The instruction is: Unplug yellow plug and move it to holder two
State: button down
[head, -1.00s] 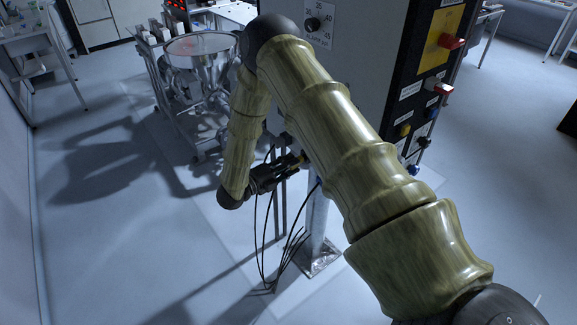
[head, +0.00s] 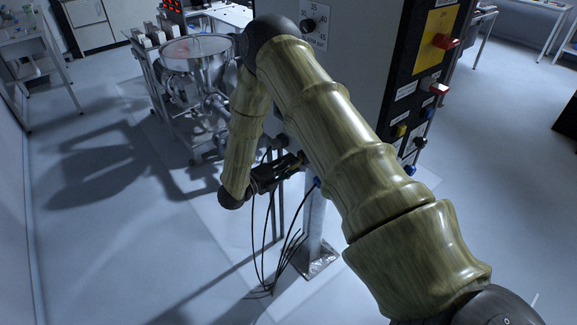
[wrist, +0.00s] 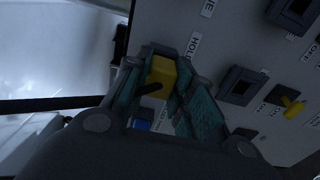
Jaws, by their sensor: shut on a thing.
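The yellow plug (wrist: 160,78) is between the teal pads of my gripper (wrist: 165,88) in the wrist view, which is shut on it. A dark cable leaves the plug toward the camera. A label reading "HOL…" (wrist: 193,45) is on the grey panel just beyond the fingertips. I cannot tell whether the plug touches the panel or sits in anything. In the head view my gripper (head: 292,164) is low beside the cabinet, and the plug is barely visible there.
Dark square fittings (wrist: 240,86) and a yellow knob (wrist: 290,108) are on the panel. Black cables (head: 268,240) hang below. A steel hopper (head: 195,50) stands behind.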

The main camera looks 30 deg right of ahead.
jog(key=shift+d, duration=0.7)
dwell(0.3)
jog(key=c, duration=0.6)
grip_release()
jog(key=shift+c, duration=0.2)
jog(key=shift+a, duration=0.2)
jog(key=a, duration=0.2)
jog(key=a+b, duration=0.1)
jog(key=a, duration=0.2)
jog(key=shift+s+a, duration=0.2)
jog(key=shift+a, duration=0.15)
dwell(0.7)
jog(key=a, duration=1.2)
jog(key=shift+s, duration=0.45)
